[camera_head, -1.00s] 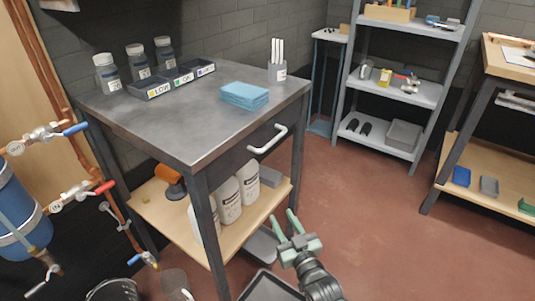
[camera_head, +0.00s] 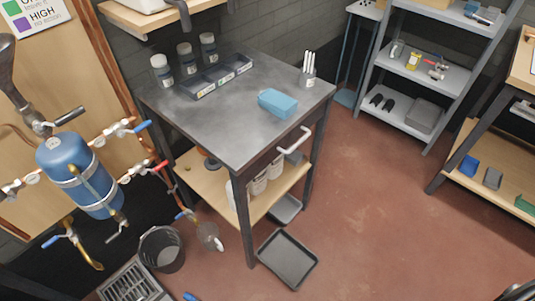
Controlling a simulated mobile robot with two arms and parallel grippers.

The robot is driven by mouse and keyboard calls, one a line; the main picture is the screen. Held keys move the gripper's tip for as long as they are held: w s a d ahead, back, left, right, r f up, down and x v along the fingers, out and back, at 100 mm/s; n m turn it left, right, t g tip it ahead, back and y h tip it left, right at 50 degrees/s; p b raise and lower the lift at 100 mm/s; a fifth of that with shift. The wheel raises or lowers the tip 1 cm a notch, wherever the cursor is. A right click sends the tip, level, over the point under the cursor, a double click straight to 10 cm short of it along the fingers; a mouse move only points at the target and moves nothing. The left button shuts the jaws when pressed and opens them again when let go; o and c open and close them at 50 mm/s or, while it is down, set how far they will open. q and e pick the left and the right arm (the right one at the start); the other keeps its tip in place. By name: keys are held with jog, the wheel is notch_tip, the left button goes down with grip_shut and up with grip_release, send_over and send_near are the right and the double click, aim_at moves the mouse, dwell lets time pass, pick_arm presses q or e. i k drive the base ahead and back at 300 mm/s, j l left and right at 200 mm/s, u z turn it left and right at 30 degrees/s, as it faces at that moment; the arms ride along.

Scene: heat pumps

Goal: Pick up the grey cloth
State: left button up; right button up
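I cannot pick out a grey cloth for sure. A small flat grey item (camera_head: 492,178) lies on the lower shelf of the bench at the right, between a blue one and a green one; it is too small to tell its material. Another grey piece (camera_head: 294,156) shows partly on the cart's lower shelf, behind the white bottles. A folded blue cloth-like stack (camera_head: 278,103) lies on the cart's top. Neither of my grippers is in view.
Grey shelves (camera_head: 412,112) stand behind. The red floor (camera_head: 385,220) is clear at the right.

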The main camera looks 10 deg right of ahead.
aim_at(294, 158)
jog(key=l+u, duration=0.45)
jog(key=k+l+u, duration=0.15)
jog(key=u, duration=0.25)
jog(key=k+l+u, duration=0.15)
jog(key=l+u, duration=0.3)
jog(key=k+l+u, duration=0.2)
jog(key=u, duration=0.2)
jog(key=k+l+u, duration=0.1)
jog(key=l+u, duration=0.15)
jog(key=u, duration=0.2)
jog(key=k+l+u, duration=0.1)
jog(key=u, duration=0.35)
jog(key=k+l+u, duration=0.2)
jog(key=u, duration=0.25)
jog(key=k+l+u, duration=0.15)
jog(key=u, duration=0.3)
jog(key=k+u, duration=0.2)
jog(key=u, duration=0.25)
jog(key=k+u, duration=0.2)
jog(key=u, duration=0.3)
jog(key=k+l+u, duration=0.15)
jog(key=k+u, duration=0.75)
jog(key=k+l+z, duration=0.25)
jog(key=k+z, duration=0.15)
jog(key=k, duration=0.15)
jog(key=k+l+z, duration=0.4)
jog(key=k, duration=0.1)
